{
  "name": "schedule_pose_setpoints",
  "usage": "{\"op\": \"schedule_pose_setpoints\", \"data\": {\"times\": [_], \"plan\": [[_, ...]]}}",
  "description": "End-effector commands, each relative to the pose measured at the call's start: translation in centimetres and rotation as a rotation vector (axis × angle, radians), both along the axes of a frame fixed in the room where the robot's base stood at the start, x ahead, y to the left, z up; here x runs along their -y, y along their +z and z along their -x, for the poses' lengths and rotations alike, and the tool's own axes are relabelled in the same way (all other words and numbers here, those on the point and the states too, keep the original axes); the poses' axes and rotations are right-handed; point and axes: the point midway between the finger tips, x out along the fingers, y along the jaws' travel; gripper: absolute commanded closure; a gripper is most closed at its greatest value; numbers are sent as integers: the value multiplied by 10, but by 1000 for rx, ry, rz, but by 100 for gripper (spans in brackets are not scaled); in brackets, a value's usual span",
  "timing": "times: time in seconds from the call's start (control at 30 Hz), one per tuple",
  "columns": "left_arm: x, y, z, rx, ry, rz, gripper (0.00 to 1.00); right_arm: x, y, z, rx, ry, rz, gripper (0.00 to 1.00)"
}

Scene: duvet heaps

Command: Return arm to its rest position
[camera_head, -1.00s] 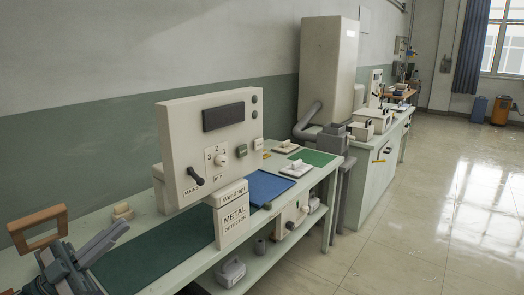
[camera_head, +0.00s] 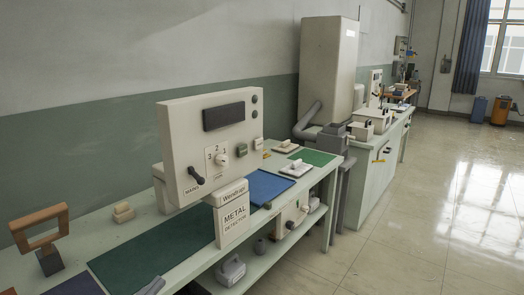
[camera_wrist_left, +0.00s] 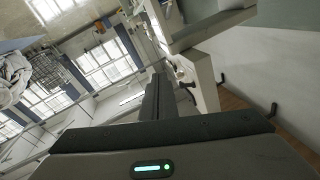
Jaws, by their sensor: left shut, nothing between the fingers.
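My left gripper (camera_head: 151,287) shows only as a small grey tip at the bottom edge of the head view, in front of the bench. In the left wrist view its dark fingers (camera_wrist_left: 158,98) are together and empty, pointing away from the camera. The rest of my left arm is out of the head view. My right gripper is in neither view now.
The pale bench (camera_head: 120,228) along the wall carries the metal detector (camera_head: 210,148), a green mat (camera_head: 155,250), a blue mat (camera_head: 265,186) and a wooden-handled block (camera_head: 40,238) at left. Open floor (camera_head: 400,235) lies to the right.

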Motion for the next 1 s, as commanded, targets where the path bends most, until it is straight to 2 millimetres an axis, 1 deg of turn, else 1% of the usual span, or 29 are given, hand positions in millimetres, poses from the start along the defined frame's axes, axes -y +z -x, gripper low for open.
{"op": "schedule_pose_setpoints", "data": {"times": [0.03,0.1,0.17,0.2,0.27,0.3,0.37,0.4,0.47,0.5,0.6,0.7,0.9,1.0], "plan": [[6,-22,8,-70,38,-1,100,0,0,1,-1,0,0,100],[9,-51,20,-167,92,-18,100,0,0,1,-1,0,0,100],[11,-76,32,-254,136,-33,100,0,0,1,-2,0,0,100],[13,-92,42,-313,164,-45,100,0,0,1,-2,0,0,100],[15,-116,59,-402,204,-61,100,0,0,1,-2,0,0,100],[16,-131,71,-463,228,-72,100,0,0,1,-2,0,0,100],[17,-152,92,-558,264,-90,100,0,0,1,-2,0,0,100],[18,-166,107,-622,286,-102,100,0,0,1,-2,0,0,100],[20,-185,132,-719,315,-121,100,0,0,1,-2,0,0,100],[21,-196,149,-781,333,-132,100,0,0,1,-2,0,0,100],[22,-217,188,-917,366,-158,100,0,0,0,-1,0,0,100],[24,-230,218,-1018,386,-178,100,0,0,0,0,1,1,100],[28,-246,267,-1176,409,-203,100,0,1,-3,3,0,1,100],[29,-250,288,-1240,417,-212,100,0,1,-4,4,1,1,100]]}}
